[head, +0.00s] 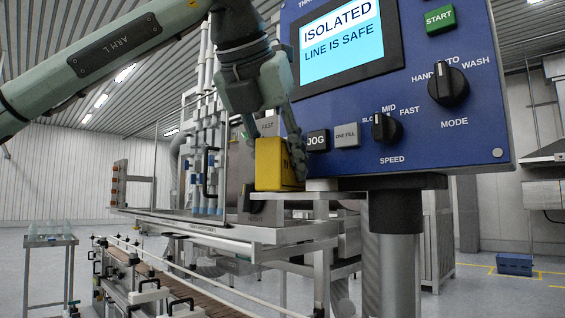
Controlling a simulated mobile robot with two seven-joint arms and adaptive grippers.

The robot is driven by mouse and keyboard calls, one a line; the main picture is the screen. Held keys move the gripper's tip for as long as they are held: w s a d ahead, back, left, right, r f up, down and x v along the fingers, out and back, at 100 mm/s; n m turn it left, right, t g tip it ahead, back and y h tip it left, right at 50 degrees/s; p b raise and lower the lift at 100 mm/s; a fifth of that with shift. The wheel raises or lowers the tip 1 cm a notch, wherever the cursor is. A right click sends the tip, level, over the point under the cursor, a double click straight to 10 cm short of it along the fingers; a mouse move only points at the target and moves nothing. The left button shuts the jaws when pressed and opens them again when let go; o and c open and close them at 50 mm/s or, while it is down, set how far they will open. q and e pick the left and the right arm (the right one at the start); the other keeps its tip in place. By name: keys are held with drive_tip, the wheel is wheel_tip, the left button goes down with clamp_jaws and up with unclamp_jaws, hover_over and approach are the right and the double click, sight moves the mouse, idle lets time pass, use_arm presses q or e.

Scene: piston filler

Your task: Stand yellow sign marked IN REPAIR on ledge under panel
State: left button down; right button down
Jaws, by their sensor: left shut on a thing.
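The yellow sign (268,172) is upright just below the lower left corner of the blue panel (430,125). Only dark traces of its lettering show at its right edge. My left gripper (282,155) comes down from above and is shut on the sign, with a finger across its right part. A grey ledge (335,184) shows under the panel, just right of the sign. I cannot tell whether the sign's bottom touches the ledge. My right gripper is not in view.
The panel's screen (345,42) reads ISOLATED, LINE IS SAFE. The JOG button (316,140), a grey button (347,135) and the speed knob (384,128) are close to the gripper. A thick post (392,240) stands under the panel. A conveyor (150,285) runs below left.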

use_arm(q)
drive_tip(key=c, duration=1.1)
unclamp_jaws()
drive_tip(key=shift+c, duration=0.2)
drive_tip(key=shift+r, duration=0.2)
drive_tip(key=v, duration=1.2)
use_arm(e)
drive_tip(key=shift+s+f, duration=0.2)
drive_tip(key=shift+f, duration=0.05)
use_arm(q)
drive_tip(key=shift+s, duration=0.1)
drive_tip(key=shift+f, duration=0.15)
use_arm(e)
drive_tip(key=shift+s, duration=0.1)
